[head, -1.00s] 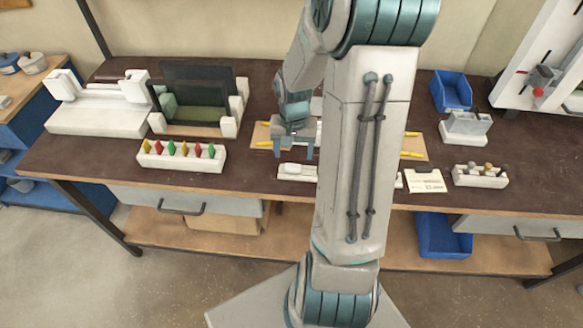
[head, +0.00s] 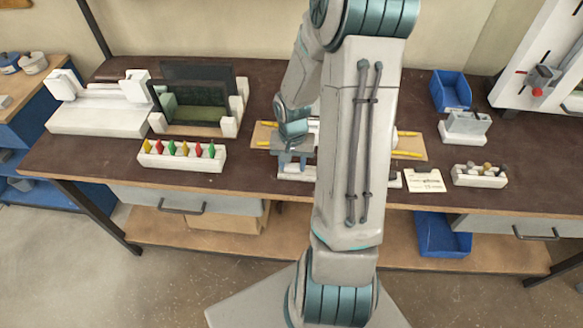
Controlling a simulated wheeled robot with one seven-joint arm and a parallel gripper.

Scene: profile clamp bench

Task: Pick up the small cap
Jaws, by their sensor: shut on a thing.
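My gripper (head: 292,163) is at the left end of the low white strip (head: 296,176) near the bench's front edge, with its fingers pointing down. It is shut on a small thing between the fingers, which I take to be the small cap. The cap itself is too small and too hidden by the fingers to make out. My forearm covers the middle of the strip. I cannot tell whether the held thing is clear of the strip.
A white rack (head: 183,157) with coloured clips stands to the left. A tan board (head: 408,146) with yellow strips lies behind my arm. Bare bench lies left of my gripper.

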